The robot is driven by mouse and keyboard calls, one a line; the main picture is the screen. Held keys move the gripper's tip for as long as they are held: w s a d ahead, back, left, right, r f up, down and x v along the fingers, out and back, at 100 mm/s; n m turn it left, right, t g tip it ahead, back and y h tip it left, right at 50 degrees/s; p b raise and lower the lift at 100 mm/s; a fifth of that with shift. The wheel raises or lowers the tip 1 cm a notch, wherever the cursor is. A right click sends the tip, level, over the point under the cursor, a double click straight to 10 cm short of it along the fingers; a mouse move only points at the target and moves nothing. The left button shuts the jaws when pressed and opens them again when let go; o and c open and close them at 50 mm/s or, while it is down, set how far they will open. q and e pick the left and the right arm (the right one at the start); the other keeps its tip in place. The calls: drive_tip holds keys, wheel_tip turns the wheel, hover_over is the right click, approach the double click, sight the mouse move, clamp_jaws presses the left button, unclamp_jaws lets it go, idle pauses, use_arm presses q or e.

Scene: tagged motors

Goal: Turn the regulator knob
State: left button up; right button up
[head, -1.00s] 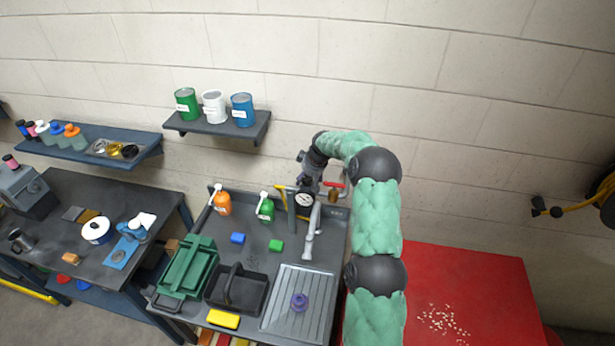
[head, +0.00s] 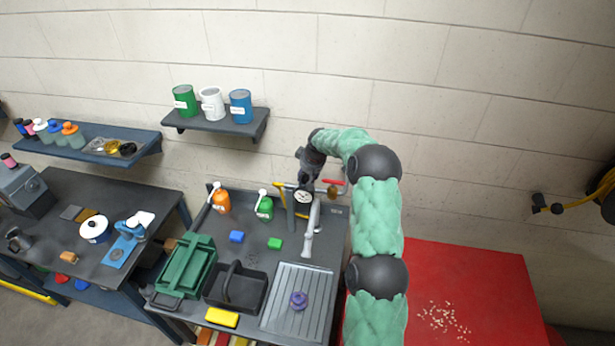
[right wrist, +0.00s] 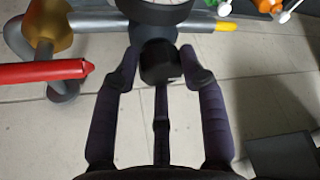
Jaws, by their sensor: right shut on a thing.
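The dark regulator knob (right wrist: 160,62) sits in the middle of the right wrist view. My right gripper (right wrist: 160,70) has a finger on each side of it and is shut on it. The round pressure gauge (right wrist: 152,8) is just beyond the knob, cut off by the top edge. In the head view the gauge's white face (head: 303,197) shows just below my right gripper (head: 304,180), which hides the knob there. My left gripper is in neither view.
A red lever (right wrist: 42,73) and a brass fitting (right wrist: 47,24) are close to the gripper's left in the wrist view. In the head view, a grey spout (head: 312,228) stands over the bench, near orange (head: 222,202) and green (head: 264,207) bottles.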

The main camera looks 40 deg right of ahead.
drive_tip(key=shift+w+r, duration=0.1)
drive_tip(key=shift+w, duration=0.05)
drive_tip(key=o, duration=1.1)
drive_tip(key=shift+a, duration=0.1)
drive_tip(key=shift+w, duration=0.2)
drive_tip(key=shift+s+r, duration=0.25)
drive_tip(key=shift+s, duration=0.05)
drive_tip(key=v, duration=1.1)
drive_tip(key=shift+a+r, duration=0.1)
